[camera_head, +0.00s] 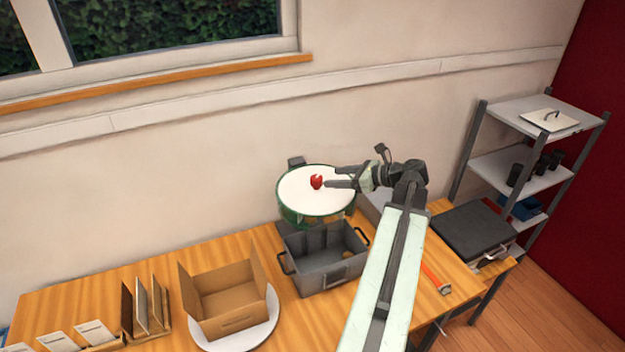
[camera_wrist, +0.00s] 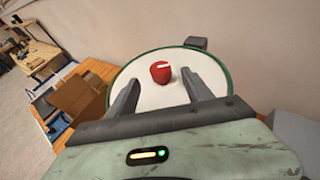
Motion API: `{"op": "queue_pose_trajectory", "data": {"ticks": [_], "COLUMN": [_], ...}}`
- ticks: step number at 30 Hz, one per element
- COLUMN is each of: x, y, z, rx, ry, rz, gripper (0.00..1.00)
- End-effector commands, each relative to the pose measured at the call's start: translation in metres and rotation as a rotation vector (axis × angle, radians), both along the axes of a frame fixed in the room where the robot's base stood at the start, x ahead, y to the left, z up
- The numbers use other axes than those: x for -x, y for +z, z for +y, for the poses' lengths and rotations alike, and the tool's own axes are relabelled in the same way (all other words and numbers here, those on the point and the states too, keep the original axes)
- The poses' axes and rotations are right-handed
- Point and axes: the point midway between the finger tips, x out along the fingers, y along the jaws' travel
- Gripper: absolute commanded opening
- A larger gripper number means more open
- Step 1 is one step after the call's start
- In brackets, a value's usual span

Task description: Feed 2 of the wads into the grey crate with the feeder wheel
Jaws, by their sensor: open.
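The feeder wheel (camera_head: 300,196) is a white round disc with a green rim, standing on the table behind the grey crate. A red knob (camera_head: 316,182) stands up on the disc; it also shows in the wrist view (camera_wrist: 160,73). My gripper (camera_head: 326,183) is over the disc with its fingers pointing left at the red knob. In the wrist view my gripper (camera_wrist: 160,95) is open, its fingers apart, with the red knob just beyond and between them. I cannot make out any wads.
A cardboard box (camera_head: 225,295) sits on a white round plate (camera_head: 270,325) left of the crate. Upright cards in holders (camera_head: 145,305) stand at the far left. An orange-handled tool (camera_head: 435,278) lies right of my arm. A shelf (camera_head: 545,115) stands at the right.

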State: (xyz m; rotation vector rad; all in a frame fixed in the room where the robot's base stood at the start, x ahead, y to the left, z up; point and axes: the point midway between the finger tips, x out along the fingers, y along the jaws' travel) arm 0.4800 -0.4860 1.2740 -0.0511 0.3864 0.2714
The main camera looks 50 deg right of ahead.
Motion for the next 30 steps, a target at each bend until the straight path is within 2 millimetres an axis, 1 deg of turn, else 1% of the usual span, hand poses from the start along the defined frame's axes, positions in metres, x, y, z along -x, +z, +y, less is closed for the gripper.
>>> {"op": "queue_pose_trajectory", "data": {"ticks": [2, 9, 12, 16, 23, 24, 26, 27, 30], "x": [-0.008, -0.047, -0.060, -0.068, -0.070, -0.070, -0.070, -0.070, -0.070], "y": [-0.004, -0.023, -0.028, -0.030, -0.029, -0.029, -0.029, -0.029, -0.029], "z": [0.003, 0.014, 0.018, 0.020, 0.021, 0.021, 0.022, 0.022, 0.022], "rx": [0.001, 0.002, 0.002, 0.003, 0.003, 0.003, 0.003, 0.003, 0.003], "ry": [0.004, 0.005, 0.006, 0.004, 0.004, 0.004, 0.005, 0.006, 0.007], "rz": [0.001, 0.002, 0.001, 0.002, 0.002, 0.002, 0.002, 0.002, 0.002], "gripper": [0.59, 0.59, 0.59, 0.59, 0.59, 0.54, 0.37, 0.26, 0.00]}}
